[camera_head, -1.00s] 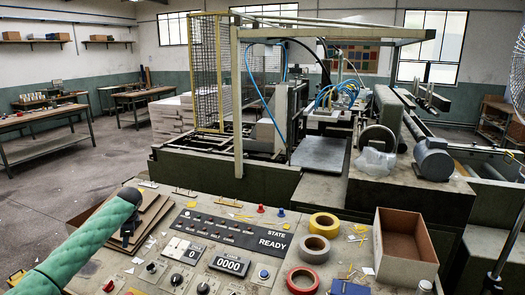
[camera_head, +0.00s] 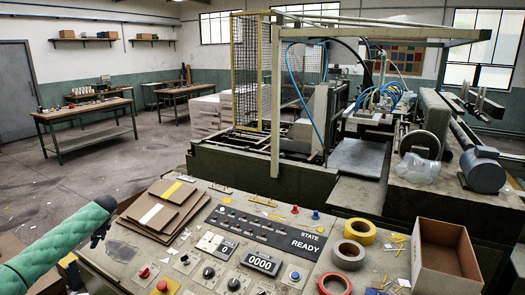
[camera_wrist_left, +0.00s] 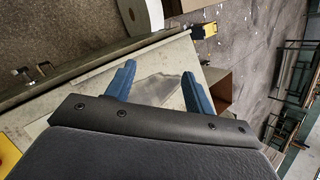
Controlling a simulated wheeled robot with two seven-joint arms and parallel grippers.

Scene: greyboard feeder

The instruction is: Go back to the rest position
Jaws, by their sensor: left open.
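My left arm, in a green quilted sleeve, comes in from the left in the head view. Its dark left gripper (camera_head: 101,234) hangs at the left end of the control panel (camera_head: 128,243), beside the cardboard sheets. In the left wrist view the two blue fingers of this gripper (camera_wrist_left: 160,76) are spread apart, with nothing between them. Beyond them is a pale surface with a grey smudge. My right gripper is in neither view.
Cardboard sheets (camera_head: 181,193) lie on the panel, right of my left gripper. Tape rolls (camera_head: 348,256) and an open carton (camera_head: 470,271) stand further right. The caged machine (camera_head: 250,85) rises behind. Floor (camera_head: 60,185) is clear toward the workbenches at left.

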